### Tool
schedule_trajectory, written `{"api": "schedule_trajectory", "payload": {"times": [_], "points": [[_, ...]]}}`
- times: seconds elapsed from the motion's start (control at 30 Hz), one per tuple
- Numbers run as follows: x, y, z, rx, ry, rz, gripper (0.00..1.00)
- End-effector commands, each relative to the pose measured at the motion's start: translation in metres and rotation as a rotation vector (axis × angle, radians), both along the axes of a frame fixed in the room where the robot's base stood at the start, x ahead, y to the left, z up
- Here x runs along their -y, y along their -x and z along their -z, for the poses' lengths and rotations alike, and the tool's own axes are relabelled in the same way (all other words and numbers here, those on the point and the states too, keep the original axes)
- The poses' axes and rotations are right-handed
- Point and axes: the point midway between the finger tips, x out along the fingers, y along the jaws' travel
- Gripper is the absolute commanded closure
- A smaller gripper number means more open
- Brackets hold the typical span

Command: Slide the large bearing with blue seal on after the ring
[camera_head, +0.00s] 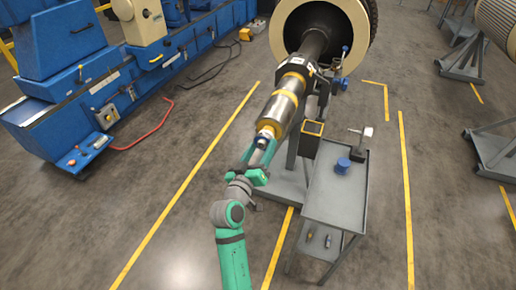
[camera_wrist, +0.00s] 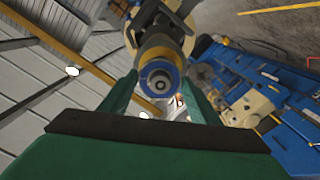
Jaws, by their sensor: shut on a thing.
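The rotor shaft (camera_head: 289,92) points toward me, with gold bands and a narrower end. My gripper (camera_head: 262,152) is at that end, its green fingers on either side; it also shows in the wrist view (camera_wrist: 158,84). The fingers are shut on the bearing with blue seal (camera_wrist: 174,71), whose blue band shows around the grey shaft end (camera_wrist: 159,82). The bearing looks in line with the shaft; how far along it sits I cannot tell. A gold ring (camera_head: 269,128) shows just behind the fingers. Contact between ring and bearing is hidden.
A grey cart (camera_head: 335,195) stands right of the shaft end, carrying a blue round part (camera_head: 342,165) and a small stand (camera_head: 362,137). A yellow-edged box (camera_head: 312,128) is beside the shaft. A blue machine (camera_head: 100,85) stands left. Floor between it and my arm is clear.

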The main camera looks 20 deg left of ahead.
Motion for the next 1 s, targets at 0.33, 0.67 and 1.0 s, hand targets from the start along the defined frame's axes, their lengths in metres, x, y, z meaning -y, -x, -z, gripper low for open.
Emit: {"api": "schedule_trajectory", "payload": {"times": [0.33,0.67,1.0], "points": [[-0.003,-0.006,-0.001,0.001,0.001,-0.002,0.64],[-0.004,-0.012,-0.001,0.001,0.000,-0.004,0.64],[-0.002,-0.013,-0.001,0.001,0.000,-0.003,0.22]]}}
